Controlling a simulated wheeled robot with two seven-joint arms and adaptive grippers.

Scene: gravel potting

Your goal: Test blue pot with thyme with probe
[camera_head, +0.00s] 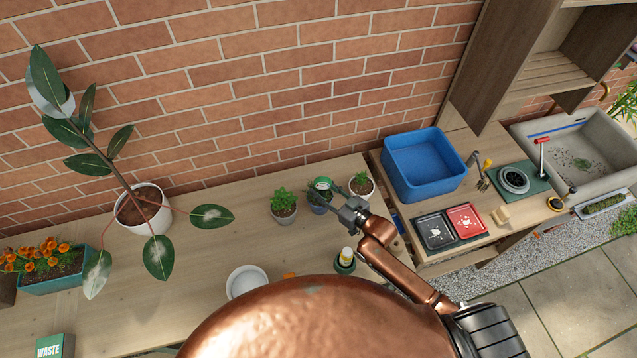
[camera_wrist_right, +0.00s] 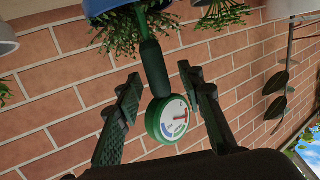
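The blue pot (camera_head: 316,208) stands on the bench between two other small potted plants in the head view. It also shows at the top edge of the wrist view (camera_wrist_right: 101,7), upside down, with fine green leaves of the thyme (camera_wrist_right: 122,33) below its rim. The green probe (camera_head: 322,184) has a round dial (camera_wrist_right: 173,118) and a dark handle that runs to the pot. Its tip is hidden. My right gripper (camera_wrist_right: 158,72) is around the probe, one finger on each side, with gaps visible beside the dial and handle. My left gripper is not in view.
A grey pot (camera_head: 284,212) and a white pot (camera_head: 361,192) with plants flank the blue pot closely. A white bowl (camera_head: 246,279) and a green-and-white bottle (camera_head: 346,260) stand in front. A tall leafy plant in a white pot (camera_head: 146,215) stands left. A blue tub (camera_head: 424,165) stands right.

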